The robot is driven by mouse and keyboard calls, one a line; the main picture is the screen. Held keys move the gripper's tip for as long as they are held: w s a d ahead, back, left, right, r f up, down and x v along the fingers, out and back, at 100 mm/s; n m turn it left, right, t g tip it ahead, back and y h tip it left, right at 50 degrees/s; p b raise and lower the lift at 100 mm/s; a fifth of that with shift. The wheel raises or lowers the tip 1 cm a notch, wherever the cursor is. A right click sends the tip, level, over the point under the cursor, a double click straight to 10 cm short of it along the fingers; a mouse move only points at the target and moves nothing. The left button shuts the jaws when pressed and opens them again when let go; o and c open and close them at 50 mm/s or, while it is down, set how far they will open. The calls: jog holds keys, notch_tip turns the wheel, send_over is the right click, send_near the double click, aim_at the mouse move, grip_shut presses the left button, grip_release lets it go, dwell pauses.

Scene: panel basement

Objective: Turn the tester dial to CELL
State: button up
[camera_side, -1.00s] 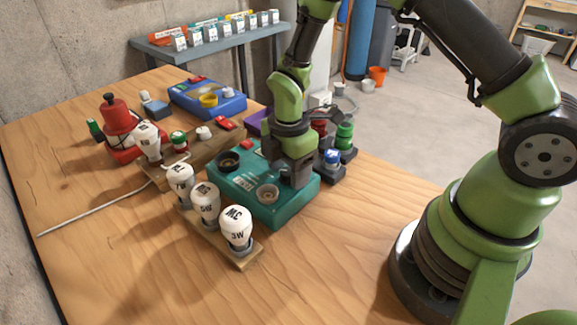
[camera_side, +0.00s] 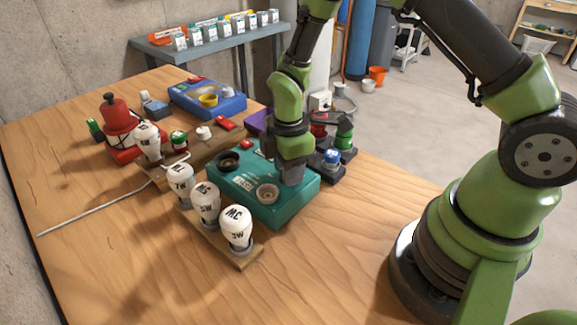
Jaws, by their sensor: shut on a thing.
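The teal tester box (camera_side: 288,213) lies on the wooden bench, with a dark round socket (camera_side: 228,161) and a grey round socket (camera_side: 267,193) on its top. My gripper (camera_side: 292,176) points down over the right part of the box, touching or very close to its top. It is shut on the tester dial, which the jaws hide almost wholly. I cannot read the dial's pointer or its CELL mark from here.
A wooden strip (camera_side: 246,260) with several white bulbs stands just in front of the tester. Red, green and blue-topped parts (camera_side: 331,156) stand close at its right. A blue box (camera_side: 222,103) is behind. The bench's front right is clear.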

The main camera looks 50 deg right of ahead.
jog(key=m, duration=1.4)
jog(key=shift+s+m, duration=0.1)
jog(key=shift+m, duration=0.3)
jog(key=m, duration=0.4)
jog(key=shift+m, duration=0.3)
jog(key=shift+a+m, duration=0.1)
jog(key=shift+m, duration=2)
jog(key=o, duration=0.9)
